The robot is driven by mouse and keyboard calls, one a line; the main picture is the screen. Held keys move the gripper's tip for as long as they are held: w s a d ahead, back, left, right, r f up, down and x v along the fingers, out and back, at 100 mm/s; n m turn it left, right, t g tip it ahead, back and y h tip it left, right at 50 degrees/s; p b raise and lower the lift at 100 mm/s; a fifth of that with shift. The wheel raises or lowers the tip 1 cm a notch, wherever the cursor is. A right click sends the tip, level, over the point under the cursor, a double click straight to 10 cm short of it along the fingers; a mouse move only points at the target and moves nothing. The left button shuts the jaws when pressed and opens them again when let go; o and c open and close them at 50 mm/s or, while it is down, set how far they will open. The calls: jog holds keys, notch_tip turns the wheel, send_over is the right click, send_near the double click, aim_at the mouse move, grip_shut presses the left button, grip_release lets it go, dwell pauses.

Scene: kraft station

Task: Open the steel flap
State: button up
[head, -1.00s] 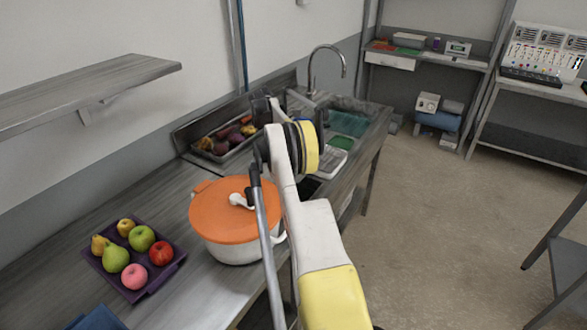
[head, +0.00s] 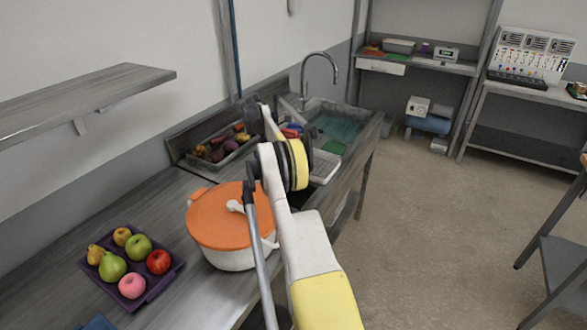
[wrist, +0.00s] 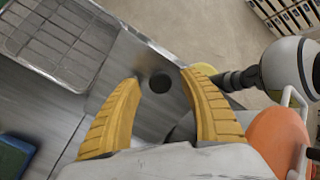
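My gripper (wrist: 163,78) shows in the wrist view with its two yellow fingers spread apart and nothing between them. Below and between them is a grey steel surface (wrist: 150,112) with a round dark hole, close to the counter's front edge. This looks like the steel flap, lying about level with the worktop, but its outline is partly hidden by the fingers. I cannot tell whether the fingers touch it. In the head view my own arm hides the gripper and this part of the counter.
The white pot with an orange lid (head: 218,215) stands close to my arm; its lid also shows in the wrist view (wrist: 277,140). A wire rack (wrist: 55,40) lies on the other side. A fruit tray (head: 160,285), a vegetable tray (head: 222,158) and the sink (head: 340,125) share the counter.

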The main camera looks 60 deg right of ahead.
notch_tip(320, 180, up, 10)
dwell(0.6)
